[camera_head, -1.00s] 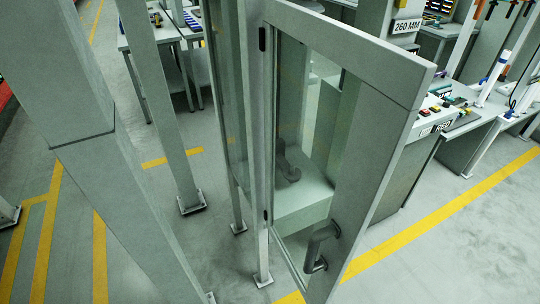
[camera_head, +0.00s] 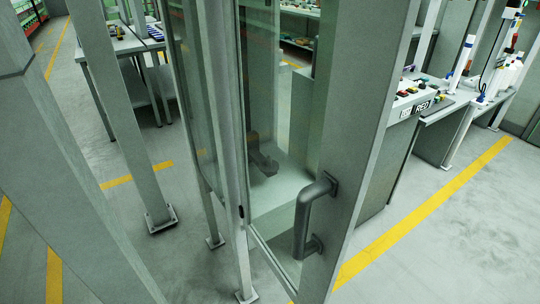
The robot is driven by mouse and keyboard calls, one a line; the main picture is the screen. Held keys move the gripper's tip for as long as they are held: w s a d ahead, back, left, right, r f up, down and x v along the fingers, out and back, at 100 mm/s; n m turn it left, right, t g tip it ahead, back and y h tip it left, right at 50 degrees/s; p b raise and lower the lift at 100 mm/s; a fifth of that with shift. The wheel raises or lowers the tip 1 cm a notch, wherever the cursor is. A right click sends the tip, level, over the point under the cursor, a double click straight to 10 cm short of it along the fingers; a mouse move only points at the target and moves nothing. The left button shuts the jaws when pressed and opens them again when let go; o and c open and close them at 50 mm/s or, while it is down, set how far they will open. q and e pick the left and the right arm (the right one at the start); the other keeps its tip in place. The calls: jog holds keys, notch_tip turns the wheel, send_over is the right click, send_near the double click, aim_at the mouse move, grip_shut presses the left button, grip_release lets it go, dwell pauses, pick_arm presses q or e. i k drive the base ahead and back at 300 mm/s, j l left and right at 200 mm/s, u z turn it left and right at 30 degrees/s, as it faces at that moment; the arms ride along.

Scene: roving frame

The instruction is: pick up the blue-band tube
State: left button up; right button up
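A tall white tube (camera_head: 463,57) with blue near its upper part stands tilted at the workbench on the right; it may be the blue-band tube, but it is too small to be sure. More white pieces with blue parts (camera_head: 506,76) are further right on the bench, and I cannot tell them apart clearly. Neither of my grippers is in view.
A framed glass door (camera_head: 352,180) with a dark handle (camera_head: 313,215) stands close in front. Grey posts (camera_head: 118,115) are at left. Floor at lower right (camera_head: 450,250) is clear.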

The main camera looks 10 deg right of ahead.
aim_at(469, 42)
jog(key=j+z, duration=0.1)
jog(key=z, duration=1.35)
jog(key=i+l+z, duration=0.15)
jog(key=l, duration=0.25)
jog(key=i+l+z, duration=0.1)
jog(key=i+l, duration=0.3)
